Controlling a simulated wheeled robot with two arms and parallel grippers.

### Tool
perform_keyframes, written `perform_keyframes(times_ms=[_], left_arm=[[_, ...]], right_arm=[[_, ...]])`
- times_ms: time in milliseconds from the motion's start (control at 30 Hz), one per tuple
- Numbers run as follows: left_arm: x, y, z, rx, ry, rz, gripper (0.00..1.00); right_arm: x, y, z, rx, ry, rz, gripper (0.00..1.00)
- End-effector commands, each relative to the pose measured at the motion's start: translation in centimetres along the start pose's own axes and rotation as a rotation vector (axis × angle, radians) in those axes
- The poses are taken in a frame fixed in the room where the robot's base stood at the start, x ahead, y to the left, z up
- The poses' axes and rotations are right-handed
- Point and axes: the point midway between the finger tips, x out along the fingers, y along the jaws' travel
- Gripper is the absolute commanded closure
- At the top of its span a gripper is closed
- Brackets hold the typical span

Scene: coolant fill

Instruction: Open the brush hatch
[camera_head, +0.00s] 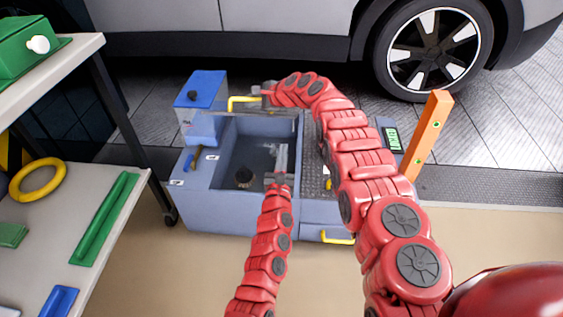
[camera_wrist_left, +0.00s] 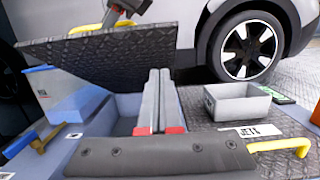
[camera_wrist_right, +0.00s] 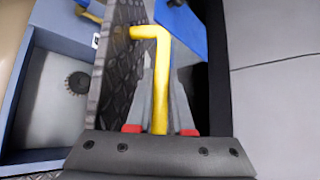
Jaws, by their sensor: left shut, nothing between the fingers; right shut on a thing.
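The brush hatch is a diamond-plate lid (camera_wrist_left: 105,55), standing raised at the far side of its compartment in the left wrist view. In the head view it is seen nearly edge-on. My right gripper (camera_head: 264,90) is shut on the hatch's yellow handle (camera_head: 243,99); the right wrist view shows the handle (camera_wrist_right: 150,34) between its fingers. The open compartment (camera_head: 240,140) holds a small black round part (camera_head: 243,176), also seen in the right wrist view (camera_wrist_right: 78,82). My left gripper (camera_head: 282,155) is shut and empty over the compartment's right side; its fingers (camera_wrist_left: 160,80) are together.
A blue-topped box (camera_head: 205,88) with a black cap stands at the unit's back left. A grey bin (camera_wrist_left: 238,103), a JETS label (camera_wrist_left: 258,131) and another yellow handle (camera_wrist_left: 282,146) lie right of the compartment. An orange post (camera_head: 427,133) stands at right; a cart (camera_head: 100,200) is at left.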

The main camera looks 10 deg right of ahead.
Motion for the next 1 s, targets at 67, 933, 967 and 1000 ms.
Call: perform_keyframes(times_ms=[67,933,967,1000], left_arm=[[1.4,0.1,0.2,0.003,-0.001,0.000,1.00],[6.4,0.1,2.9,0.003,0.000,0.001,1.00],[6.4,0.1,2.9,0.003,0.000,0.001,1.00],[6.5,0.1,3.1,0.002,-0.001,0.001,1.00]], right_arm=[[0.1,-0.1,0.6,-0.003,-0.009,0.001,1.00],[0.1,-0.1,0.8,-0.004,-0.011,0.002,1.00],[0.1,-0.1,0.8,-0.004,-0.011,0.002,1.00],[0.1,-0.1,0.8,-0.004,-0.011,0.002,1.00]])
